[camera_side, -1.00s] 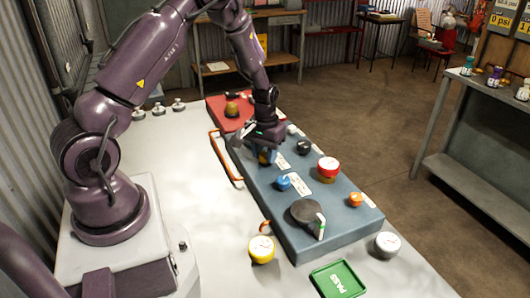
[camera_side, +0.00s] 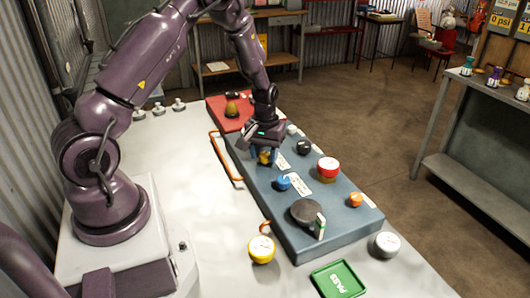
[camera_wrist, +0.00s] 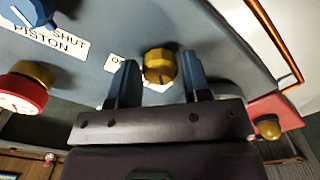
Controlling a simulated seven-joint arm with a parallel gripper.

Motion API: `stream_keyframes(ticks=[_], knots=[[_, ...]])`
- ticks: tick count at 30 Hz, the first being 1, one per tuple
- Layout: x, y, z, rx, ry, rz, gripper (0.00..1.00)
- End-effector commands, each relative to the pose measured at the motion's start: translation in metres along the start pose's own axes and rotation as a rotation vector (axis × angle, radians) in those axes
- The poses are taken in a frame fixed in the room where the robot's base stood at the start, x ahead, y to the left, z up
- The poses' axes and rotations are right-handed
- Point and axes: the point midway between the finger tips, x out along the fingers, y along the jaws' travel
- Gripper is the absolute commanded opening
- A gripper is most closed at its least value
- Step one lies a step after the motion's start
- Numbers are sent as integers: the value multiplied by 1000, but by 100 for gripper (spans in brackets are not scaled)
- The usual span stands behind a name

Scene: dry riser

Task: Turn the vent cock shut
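A brass-yellow knob (camera_wrist: 160,65) sits on the blue panel (camera_side: 335,225), with a white label partly hidden beside it; I take it for the vent cock, though no readable name shows. In the side view the knob (camera_side: 265,156) is partly covered by my gripper (camera_side: 264,153). In the wrist view my gripper (camera_wrist: 160,82) is open, with one blue finger on each side of the knob. Narrow gaps show between the fingers and the knob, so I see no clear grip. Whether the fingertips reach down to its sides is hard to tell.
A blue knob (camera_side: 283,183) near a "SHUT PISTON" label, a red-and-white gauge (camera_side: 328,167), a dark round disc (camera_side: 305,213) and an orange knob (camera_side: 355,199) share the panel. A red panel (camera_side: 222,106) adjoins behind. An orange-brown pipe (camera_side: 224,158) runs along the left edge.

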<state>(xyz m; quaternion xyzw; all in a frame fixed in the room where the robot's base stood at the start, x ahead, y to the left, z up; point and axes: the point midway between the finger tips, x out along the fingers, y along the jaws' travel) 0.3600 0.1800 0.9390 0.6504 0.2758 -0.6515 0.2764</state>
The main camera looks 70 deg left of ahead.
Motion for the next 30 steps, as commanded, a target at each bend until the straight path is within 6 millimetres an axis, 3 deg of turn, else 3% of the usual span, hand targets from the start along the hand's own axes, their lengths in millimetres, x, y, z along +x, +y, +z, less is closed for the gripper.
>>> stream_keyframes(ticks=[2,14,30], knots=[[0,0,0,0,1,0,61],[-9,0,-1,2,3,1,61],[-114,0,0,2,4,2,61]])
